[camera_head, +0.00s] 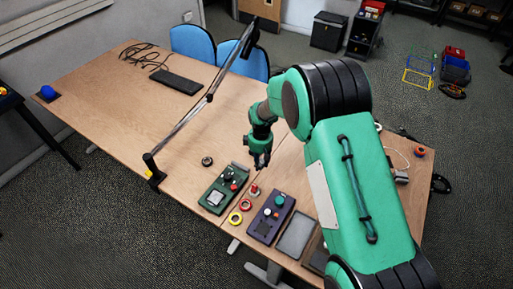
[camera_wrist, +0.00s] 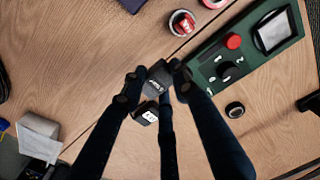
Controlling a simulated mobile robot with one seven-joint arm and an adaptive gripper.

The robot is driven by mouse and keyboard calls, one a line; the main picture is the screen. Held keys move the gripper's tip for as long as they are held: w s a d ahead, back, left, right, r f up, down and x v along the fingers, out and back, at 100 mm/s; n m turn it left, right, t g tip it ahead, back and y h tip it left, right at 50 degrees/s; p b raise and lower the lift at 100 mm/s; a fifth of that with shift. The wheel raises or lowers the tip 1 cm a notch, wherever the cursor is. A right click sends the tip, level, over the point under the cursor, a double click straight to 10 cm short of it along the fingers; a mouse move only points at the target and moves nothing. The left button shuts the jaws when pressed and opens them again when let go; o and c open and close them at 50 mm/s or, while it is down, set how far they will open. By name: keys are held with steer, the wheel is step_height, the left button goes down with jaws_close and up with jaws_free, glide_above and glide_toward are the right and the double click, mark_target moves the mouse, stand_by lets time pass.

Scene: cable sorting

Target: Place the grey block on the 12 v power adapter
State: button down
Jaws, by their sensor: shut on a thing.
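My gripper (camera_head: 261,164) hangs over the wooden table, behind the green control box in the head view. In the wrist view its dark fingers (camera_wrist: 155,85) are closed around a dark grey block (camera_wrist: 158,79) with small pale markings. A small black piece with a white label (camera_wrist: 148,115) shows between the fingers, close to the block. I cannot tell whether they touch or whether this piece is the 12 v power adapter. The fingers hide parts of both. In the head view the held block is too small to make out.
A green control box (camera_head: 223,190) with knobs and a screen stands near the gripper. Red and yellow ring pieces (camera_head: 241,212), a dark purple box (camera_head: 270,213) and a grey tray (camera_head: 296,235) lie nearby. A black keyboard (camera_head: 176,81) and cables lie far left.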

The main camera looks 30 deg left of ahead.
mark_target(260, 163)
steer(key=shift+a+f, duration=0.1)
steer(key=shift+f, duration=1.55)
steer(key=w+a, duration=0.3)
steer(key=w+a+f, duration=0.1)
steer(key=w+a, duration=0.7)
steer(key=shift+w+f+b, duration=0.25)
steer(key=shift+b, duration=0.1)
steer(key=shift+f, duration=1.7)
steer(key=shift+f, duration=0.1)
